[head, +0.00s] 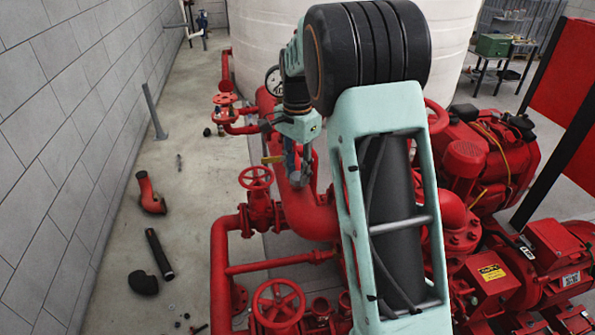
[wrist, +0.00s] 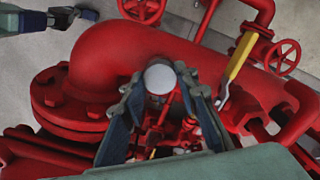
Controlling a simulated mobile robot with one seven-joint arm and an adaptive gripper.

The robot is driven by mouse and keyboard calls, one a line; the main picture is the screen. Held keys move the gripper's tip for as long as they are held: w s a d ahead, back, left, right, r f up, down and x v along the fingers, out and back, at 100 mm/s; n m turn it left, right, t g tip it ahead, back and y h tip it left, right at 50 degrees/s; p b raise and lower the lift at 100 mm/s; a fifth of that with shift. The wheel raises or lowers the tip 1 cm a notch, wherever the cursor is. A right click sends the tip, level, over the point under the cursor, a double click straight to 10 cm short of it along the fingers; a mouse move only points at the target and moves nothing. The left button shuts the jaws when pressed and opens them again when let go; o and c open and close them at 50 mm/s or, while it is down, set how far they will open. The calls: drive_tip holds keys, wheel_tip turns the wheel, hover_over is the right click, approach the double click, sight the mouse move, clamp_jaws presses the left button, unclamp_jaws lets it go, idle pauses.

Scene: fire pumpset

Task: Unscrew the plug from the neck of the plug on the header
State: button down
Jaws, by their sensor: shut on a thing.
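The plug (wrist: 160,77) shows in the wrist view as a light grey round end between my fingertips. My gripper (wrist: 159,84) is shut on it, with one dark finger on each side. The header is the large red pipe (wrist: 115,52) that curves just behind the plug. The neck is mostly hidden by the fingers and the plug, so I cannot tell how far the plug sits in it. In the head view my gripper (head: 292,172) points down at the red header pipe (head: 305,212), and its fingers hide the plug.
A yellow lever handle (wrist: 239,57) stands close to the right of my gripper in the wrist view. Red handwheels (head: 257,177) and pipes crowd the front. Loose pipe pieces (head: 159,254) lie on the floor at left. A white tank (head: 255,50) stands behind.

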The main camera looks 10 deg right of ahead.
drive_tip(key=shift+n, duration=1.1)
drive_tip(key=n, duration=0.3)
drive_tip(key=shift+n, duration=0.8)
drive_tip(key=n, duration=0.3)
drive_tip(key=shift+n, duration=0.8)
